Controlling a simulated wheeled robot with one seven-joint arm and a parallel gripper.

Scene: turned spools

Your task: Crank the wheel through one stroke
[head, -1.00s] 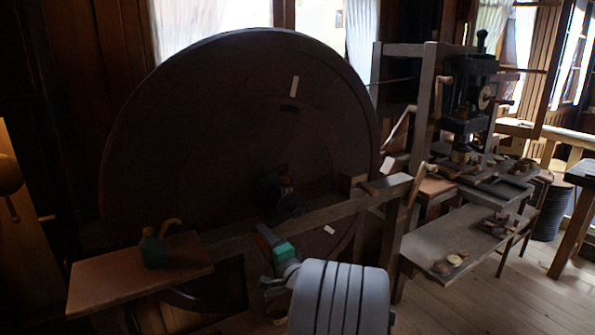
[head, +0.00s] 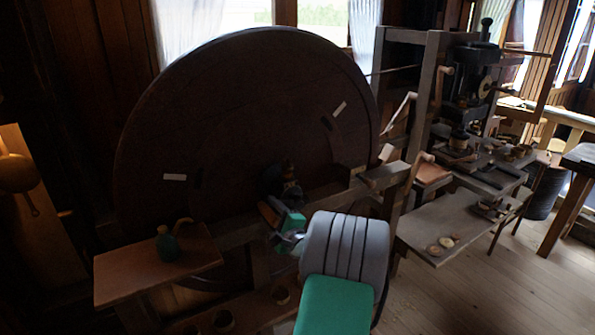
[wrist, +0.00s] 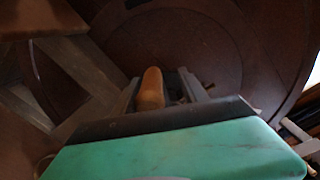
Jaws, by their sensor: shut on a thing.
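The large dark brown wheel (head: 230,110) stands upright in the head view, with white marks on its face. My gripper (wrist: 165,88) is in front of the wheel's lower middle. In the wrist view its two grey fingers are closed around a wooden crank handle (wrist: 151,88), whose rounded orange-brown end shows between them. The wheel's face (wrist: 205,50) fills the background there. In the head view, my arm and the dark parts near the hub hide the grip itself.
A wooden rail (head: 325,195) crosses in front of the wheel. A low bench (head: 455,225) with small turned pieces and a dark machine (head: 470,85) stand at right. Floor is clear at lower right.

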